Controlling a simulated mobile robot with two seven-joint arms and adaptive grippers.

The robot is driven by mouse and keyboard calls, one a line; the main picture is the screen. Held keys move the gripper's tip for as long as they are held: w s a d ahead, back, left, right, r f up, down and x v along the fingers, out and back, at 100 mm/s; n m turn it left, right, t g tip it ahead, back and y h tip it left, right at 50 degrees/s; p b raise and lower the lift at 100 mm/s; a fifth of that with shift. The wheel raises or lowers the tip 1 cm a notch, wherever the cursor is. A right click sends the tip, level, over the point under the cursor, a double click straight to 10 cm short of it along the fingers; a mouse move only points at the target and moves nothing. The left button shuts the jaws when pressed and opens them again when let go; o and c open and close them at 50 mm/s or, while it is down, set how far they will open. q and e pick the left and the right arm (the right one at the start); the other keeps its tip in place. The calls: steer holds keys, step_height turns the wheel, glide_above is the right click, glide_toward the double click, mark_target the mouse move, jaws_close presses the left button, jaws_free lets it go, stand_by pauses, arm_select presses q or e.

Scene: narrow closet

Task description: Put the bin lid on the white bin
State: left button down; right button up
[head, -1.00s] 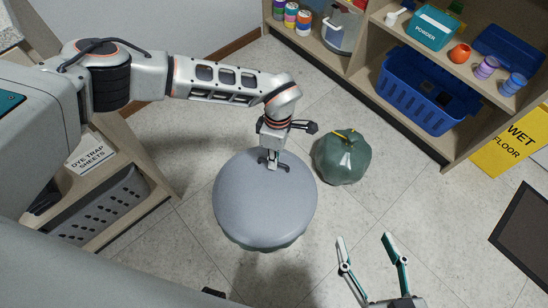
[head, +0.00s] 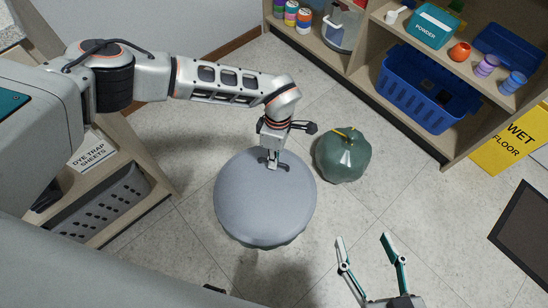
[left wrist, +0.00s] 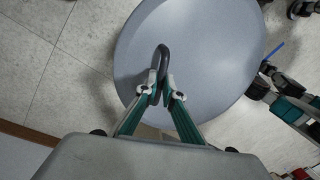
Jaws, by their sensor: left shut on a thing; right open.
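The bin lid (head: 262,210) is a round grey disc with a dark loop handle, in the middle of the head view. My left gripper (head: 272,162) is shut on the handle near the lid's far edge. The left wrist view shows the fingers (left wrist: 161,96) closed on the handle over the lid (left wrist: 205,50). A thin dark greenish edge shows below the lid's near rim; the white bin itself is hidden, and I cannot tell whether the lid touches it. My right gripper (head: 363,238) is open and empty, low and right of the lid.
A tied green bag (head: 343,156) stands on the floor right of the lid. Shelves with a blue basket (head: 420,95) and a yellow wet-floor sign (head: 510,140) are at the right. A grey perforated basket (head: 100,208) is at the left. Floor between is clear.

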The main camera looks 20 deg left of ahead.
steer(key=shift+w+r, duration=0.3)
steer(key=shift+r, duration=0.1)
arm_select(q)
steer(key=shift+f, duration=0.2)
arm_select(e)
steer(key=shift+s+f, duration=0.15)
arm_select(q)
steer(key=shift+f, duration=0.45)
arm_select(e)
steer(key=shift+s+f, duration=0.3)
steer(key=shift+f, duration=0.1)
arm_select(q)
steer(key=shift+f, duration=0.15)
steer(key=c, duration=2.1)
jaws_free()
arm_select(e)
steer(key=shift+w+r, duration=0.2)
steer(key=shift+w, duration=0.1)
